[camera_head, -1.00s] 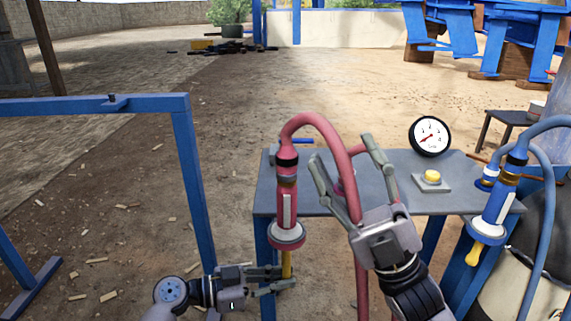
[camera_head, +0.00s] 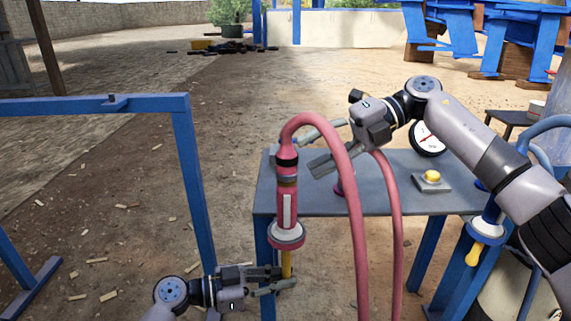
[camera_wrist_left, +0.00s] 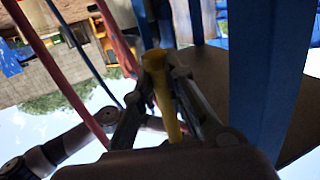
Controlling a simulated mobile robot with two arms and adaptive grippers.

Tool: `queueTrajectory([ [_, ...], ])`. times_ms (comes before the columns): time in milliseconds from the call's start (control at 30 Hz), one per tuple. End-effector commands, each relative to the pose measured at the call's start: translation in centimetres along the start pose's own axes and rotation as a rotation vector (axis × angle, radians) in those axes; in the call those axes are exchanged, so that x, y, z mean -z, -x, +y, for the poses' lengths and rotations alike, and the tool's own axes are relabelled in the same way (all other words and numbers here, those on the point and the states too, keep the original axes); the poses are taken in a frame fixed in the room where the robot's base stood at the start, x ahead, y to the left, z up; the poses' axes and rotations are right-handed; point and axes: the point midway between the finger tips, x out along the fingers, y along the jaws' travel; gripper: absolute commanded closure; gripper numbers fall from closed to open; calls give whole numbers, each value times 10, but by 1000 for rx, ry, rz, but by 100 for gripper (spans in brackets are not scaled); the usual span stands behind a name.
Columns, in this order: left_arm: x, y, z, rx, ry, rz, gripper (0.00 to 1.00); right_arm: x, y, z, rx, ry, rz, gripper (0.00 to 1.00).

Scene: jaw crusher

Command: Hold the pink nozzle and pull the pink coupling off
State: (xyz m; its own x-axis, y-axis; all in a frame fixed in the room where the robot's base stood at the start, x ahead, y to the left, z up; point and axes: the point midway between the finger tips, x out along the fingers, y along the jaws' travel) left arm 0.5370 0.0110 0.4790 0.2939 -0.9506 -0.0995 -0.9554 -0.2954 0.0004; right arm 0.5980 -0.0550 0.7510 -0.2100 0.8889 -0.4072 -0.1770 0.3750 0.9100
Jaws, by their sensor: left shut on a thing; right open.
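The pink nozzle (camera_head: 287,209) hangs upright at the left front edge of the table, with a pale collar and a yellow tip (camera_head: 287,262) below. My left gripper (camera_head: 284,281) is shut on the yellow tip, which also shows between its fingers in the left wrist view (camera_wrist_left: 163,95). The pink coupling (camera_head: 287,159) sits on top of the nozzle, and a pink hose (camera_head: 335,140) arches from it. My right gripper (camera_head: 318,148) is open, its fingers pointing left toward the coupling, beside the hose and apart from the coupling.
A blue nozzle (camera_head: 486,232) hangs at the right. A blue frame (camera_head: 190,170) stands at the left. The hose loops down in front of the table.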

Motion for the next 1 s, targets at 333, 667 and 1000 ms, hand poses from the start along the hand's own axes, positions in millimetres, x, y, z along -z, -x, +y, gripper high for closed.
queueTrajectory([
  [333, -1, 0, 0, 1, 1, -2, 100, 20, 25, 55, 755, -304, 52, 52],
  [667, -1, 0, 0, 0, 1, -1, 100, 31, -16, 119, 1123, -283, -69, 52],
  [1000, 0, 0, 0, 0, 0, -1, 100, 33, -19, 124, 1155, -282, -85, 52],
])
